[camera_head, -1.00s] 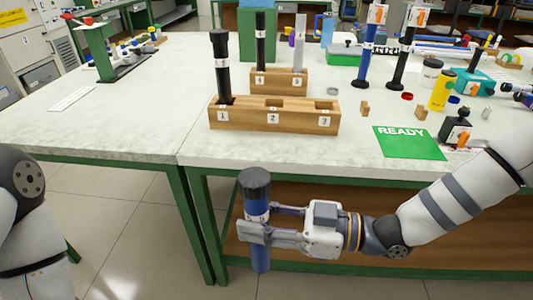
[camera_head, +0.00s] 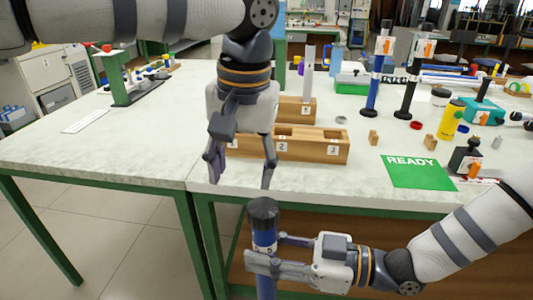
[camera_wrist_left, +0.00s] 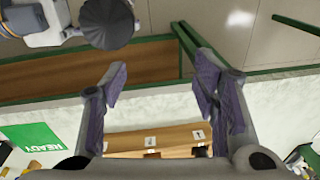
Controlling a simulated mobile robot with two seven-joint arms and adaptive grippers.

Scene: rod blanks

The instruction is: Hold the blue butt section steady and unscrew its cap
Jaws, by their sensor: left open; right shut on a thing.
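The blue butt section (camera_head: 265,287) stands upright in front of the table's edge, with its dark ribbed cap (camera_head: 263,212) on top. My right gripper (camera_head: 266,256) is shut around the blue section below the cap. My left gripper (camera_head: 242,182) is open and empty, pointing down above and slightly left of the cap, over the table's front part. In the left wrist view the cap (camera_wrist_left: 106,24) shows at the top, beyond the open fingers (camera_wrist_left: 165,88) and not between them.
A wooden block with numbered slots (camera_head: 315,147) lies behind my left gripper, partly hidden by it. A green READY mat (camera_head: 418,172) lies to the right. Blue and black rods (camera_head: 376,80) stand farther back.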

